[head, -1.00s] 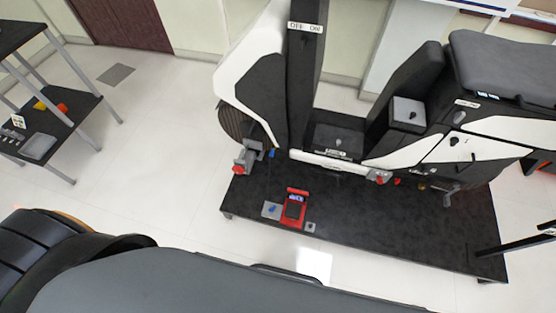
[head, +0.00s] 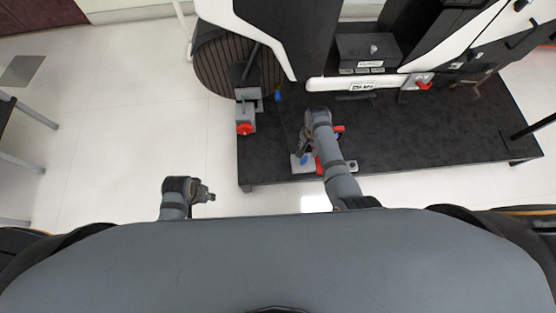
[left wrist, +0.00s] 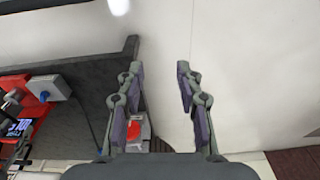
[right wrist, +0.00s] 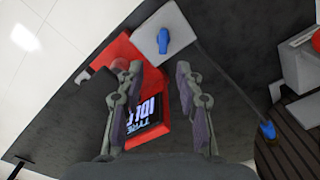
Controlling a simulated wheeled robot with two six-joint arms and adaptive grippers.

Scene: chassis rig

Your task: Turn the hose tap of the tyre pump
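The tyre pump is a red unit (right wrist: 152,122) with a lit screen, on the black platform; in the head view my right arm partly hides it (head: 338,130). Its hose tap is a blue lever (right wrist: 163,40) on a grey block (right wrist: 178,22) beside the red unit; the lever also shows in the head view (head: 304,159) and at the left of the left wrist view (left wrist: 44,96). My right gripper (right wrist: 160,70) is open and empty above the pump, with the tap ahead of its fingertips. My left gripper (left wrist: 158,68) is open and empty, off the platform's left side.
The black platform (head: 440,130) carries a tall black-and-white rig (head: 285,25). A grey fixture with a red knob (head: 245,128) stands at its left edge. A blue piece (right wrist: 267,130) at the end of a dark rod shows right of the pump.

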